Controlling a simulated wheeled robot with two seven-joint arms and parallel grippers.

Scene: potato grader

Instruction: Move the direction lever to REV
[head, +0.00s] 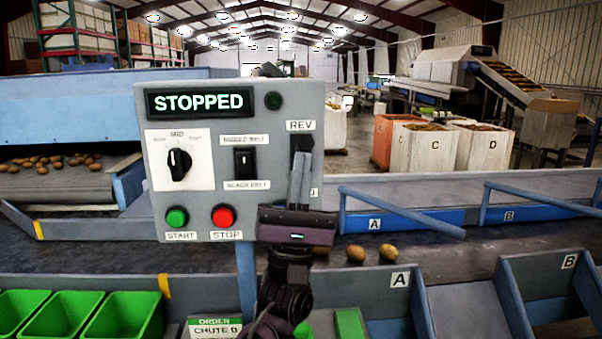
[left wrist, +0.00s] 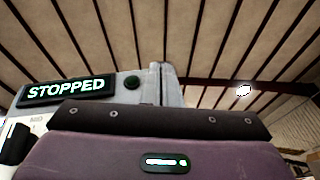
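The grey control panel (head: 210,200) faces me, with its display (head: 201,102) reading STOPPED. The direction lever (head: 302,143) is a dark part on the panel's right side, just below the REV label (head: 300,126). Its lower part and most of the lower label are hidden behind my left gripper (head: 300,166). That gripper points upward in front of the lever, its two grey fingers close together. In the left wrist view the fingers (left wrist: 165,85) also look shut, with only a thin line between them. Contact with the lever cannot be told. My right gripper is not in view.
The panel also carries a speed knob (head: 178,165), a belt switch (head: 245,163), a green START button (head: 177,218) and a red STOP button (head: 223,216). Potatoes (head: 387,252) lie on the dark belt (head: 440,240). Green bins (head: 122,315) stand at lower left.

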